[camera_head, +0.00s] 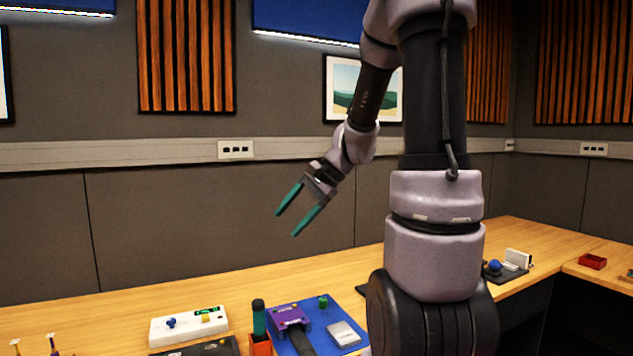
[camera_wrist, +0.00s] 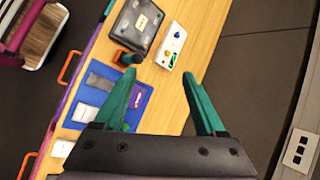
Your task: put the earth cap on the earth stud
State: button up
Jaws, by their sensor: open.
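My gripper (camera_head: 286,224) is open and empty, with two teal fingers, raised well above the desk. In the wrist view the open fingers (camera_wrist: 159,73) point over the desk edge area. A small green piece (camera_head: 323,301) sits on the blue mat; it may be the earth cap, but I cannot be sure. A white panel (camera_head: 187,327) lies left of the mat, with a blue knob, a yellow piece and a green label. It also shows in the wrist view (camera_wrist: 171,46). I cannot make out which part is the earth stud.
The blue mat (camera_head: 343,308) also holds a purple device (camera_head: 288,315) and a grey block (camera_head: 343,333). A red tray (camera_head: 592,262) lies far right. The desk's back strip is mostly clear.

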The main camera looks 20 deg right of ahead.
jog(key=s+r+n+t+h, duration=0.3)
jog(key=s+r+n+h, duration=0.2)
jog(key=s+r, duration=0.5)
jog(key=s+n, duration=0.2)
jog(key=s, duration=0.3)
jog(key=shift+r+n, duration=0.3)
jog(key=shift+r, duration=0.1)
